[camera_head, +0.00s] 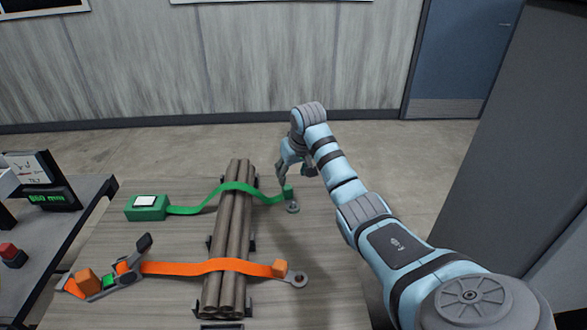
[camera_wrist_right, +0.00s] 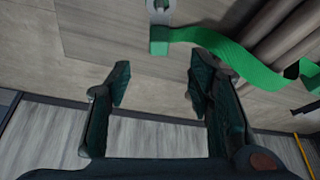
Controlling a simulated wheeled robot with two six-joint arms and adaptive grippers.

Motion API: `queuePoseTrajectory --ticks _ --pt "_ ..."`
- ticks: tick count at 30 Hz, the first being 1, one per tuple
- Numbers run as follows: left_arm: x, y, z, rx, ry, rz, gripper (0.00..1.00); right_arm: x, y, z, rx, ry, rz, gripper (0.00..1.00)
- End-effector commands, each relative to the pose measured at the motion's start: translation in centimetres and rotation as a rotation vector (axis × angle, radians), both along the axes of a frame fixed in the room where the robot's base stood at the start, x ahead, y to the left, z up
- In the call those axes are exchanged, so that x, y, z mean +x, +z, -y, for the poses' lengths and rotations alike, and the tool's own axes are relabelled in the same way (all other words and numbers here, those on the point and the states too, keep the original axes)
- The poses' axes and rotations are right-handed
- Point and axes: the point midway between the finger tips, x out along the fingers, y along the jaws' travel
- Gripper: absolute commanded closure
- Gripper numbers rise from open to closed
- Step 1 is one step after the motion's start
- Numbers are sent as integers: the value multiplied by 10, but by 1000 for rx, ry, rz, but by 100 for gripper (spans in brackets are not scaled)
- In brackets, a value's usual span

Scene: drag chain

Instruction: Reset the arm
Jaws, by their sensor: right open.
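My right gripper (camera_head: 296,172) is open and empty at the far right side of the table, by the end of the green strap (camera_head: 240,187). In the right wrist view its two fingers (camera_wrist_right: 160,80) are spread with nothing between them. The green strap's end block (camera_wrist_right: 159,47) lies beyond the fingertips, apart from them. The strap runs over a bundle of brown pipes (camera_head: 232,230) to a green box (camera_head: 147,207). An orange strap (camera_head: 205,266) crosses the pipes nearer to me, from an orange-and-grey ratchet buckle (camera_head: 117,275) to an orange end block (camera_head: 281,267). My left gripper is out of view.
A metal ring anchor (camera_head: 293,208) sits by the green end and another (camera_head: 299,279) by the orange end. Black brackets (camera_head: 249,243) flank the pipes. A side table at left carries a display (camera_head: 48,198) and a red button (camera_head: 9,251). The table (camera_head: 320,300) is bare at right.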

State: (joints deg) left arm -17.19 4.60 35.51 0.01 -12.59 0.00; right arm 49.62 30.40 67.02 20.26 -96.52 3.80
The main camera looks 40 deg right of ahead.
Motion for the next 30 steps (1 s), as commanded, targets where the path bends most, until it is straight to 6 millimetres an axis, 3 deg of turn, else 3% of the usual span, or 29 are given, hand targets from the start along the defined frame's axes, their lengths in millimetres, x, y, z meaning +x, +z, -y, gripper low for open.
queuePoseTrajectory --ticks 5,20,30 --pt "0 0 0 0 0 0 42 -7 20 -3 -1 1 1 52" --pt "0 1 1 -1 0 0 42 -7 22 -3 1 0 1 52" --pt "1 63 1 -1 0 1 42 -7 83 -2 0 0 2 52"
